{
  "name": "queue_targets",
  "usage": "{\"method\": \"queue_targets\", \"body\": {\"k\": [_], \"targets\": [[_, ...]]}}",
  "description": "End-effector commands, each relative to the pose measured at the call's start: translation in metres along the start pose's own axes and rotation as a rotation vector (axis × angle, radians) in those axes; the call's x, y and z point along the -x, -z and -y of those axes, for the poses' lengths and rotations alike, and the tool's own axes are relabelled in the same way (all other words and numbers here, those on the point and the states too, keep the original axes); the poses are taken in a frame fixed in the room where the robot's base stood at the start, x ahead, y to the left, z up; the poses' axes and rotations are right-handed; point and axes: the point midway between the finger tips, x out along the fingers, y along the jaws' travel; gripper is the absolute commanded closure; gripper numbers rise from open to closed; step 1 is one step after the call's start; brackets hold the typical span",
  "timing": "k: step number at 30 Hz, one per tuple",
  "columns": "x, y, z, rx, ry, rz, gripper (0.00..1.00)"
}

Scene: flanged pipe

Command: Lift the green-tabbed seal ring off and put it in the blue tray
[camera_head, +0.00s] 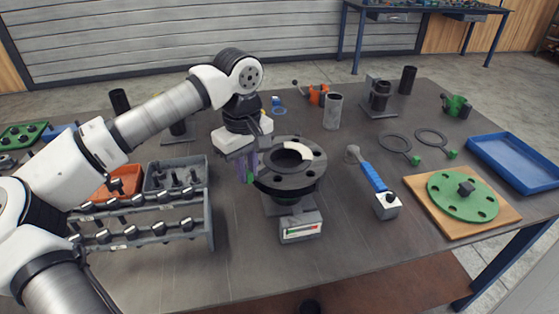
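A dark round flange (305,177) with bolt holes stands on a grey stand in the middle of the table. A dark ring surface lies on top around the central opening, and a pale curved surface shows inside it. My gripper (249,174) points down at the flange's left edge. A small green piece (251,179) shows at its fingertips, apparently a tab. Whether the fingers are closed on it is too small to tell. Two thin dark rings with green tabs (396,143) (431,138) lie apart on the table to the right. The blue tray (515,160) at the far right looks empty.
A blue-handled tool (373,178) lies right of the flange. A green disc (463,196) rests on a wooden board (500,217) before the tray. A grey rack of bolts (150,236) stands left. A grey cylinder (333,112) and other fittings stand behind.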

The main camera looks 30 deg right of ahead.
Motion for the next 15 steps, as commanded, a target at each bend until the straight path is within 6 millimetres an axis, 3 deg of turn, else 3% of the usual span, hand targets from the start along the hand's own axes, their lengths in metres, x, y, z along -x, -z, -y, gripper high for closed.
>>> {"method": "queue_targets", "body": {"k": [1,3,15], "targets": [[0.0001,0.0,-0.0001,0.0,0.0,0.0,0.91],[0.0002,0.0,-0.0001,0.0,0.0,0.0,1.0],[0.0045,0.0002,-0.0003,0.0,0.0,-0.001,1.0]]}}
